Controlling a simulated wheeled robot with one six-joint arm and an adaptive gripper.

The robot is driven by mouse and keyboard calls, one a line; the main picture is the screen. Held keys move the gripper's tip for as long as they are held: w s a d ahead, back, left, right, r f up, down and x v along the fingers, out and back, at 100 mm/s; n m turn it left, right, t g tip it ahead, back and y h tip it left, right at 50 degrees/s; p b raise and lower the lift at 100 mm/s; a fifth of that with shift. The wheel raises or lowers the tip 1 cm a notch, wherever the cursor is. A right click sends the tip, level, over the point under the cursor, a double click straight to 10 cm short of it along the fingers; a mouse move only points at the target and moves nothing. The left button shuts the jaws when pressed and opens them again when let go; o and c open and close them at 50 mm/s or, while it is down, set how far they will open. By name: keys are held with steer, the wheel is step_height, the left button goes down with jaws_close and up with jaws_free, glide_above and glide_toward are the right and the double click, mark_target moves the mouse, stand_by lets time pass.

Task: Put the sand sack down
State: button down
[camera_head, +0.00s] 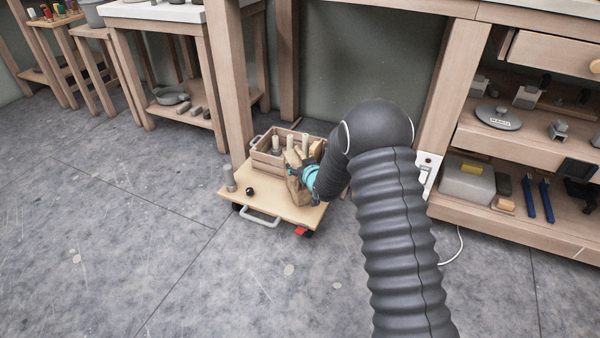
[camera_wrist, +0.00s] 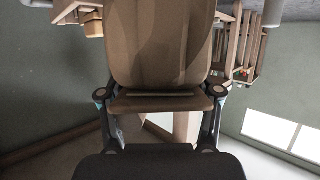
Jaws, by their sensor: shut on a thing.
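The sand sack (camera_head: 296,190) is brown and shows over the right part of a low wooden trolley (camera_head: 272,210) in the head view. My gripper (camera_head: 309,178), with light-blue parts, is shut on it from the right. I cannot tell whether the sack touches the trolley top. In the wrist view the sack (camera_wrist: 158,45) fills the upper middle, and the two fingers of my gripper (camera_wrist: 160,94) press on its two sides. My arm hides part of the sack's right side.
A wooden crate (camera_head: 262,160) with several cylinders stands at the back of the trolley. A grey cylinder (camera_head: 230,179) and a small black ball (camera_head: 250,191) stand at its left. A shelf unit (camera_head: 540,225) is at the right. Open floor (camera_head: 110,240) lies left.

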steer(key=shift+f, duration=1.2)
steer(key=shift+f+b, duration=0.2)
steer(key=shift+b, duration=0.1)
steer(key=shift+c, duration=1.1)
jaws_free()
steer(key=shift+r, duration=0.15)
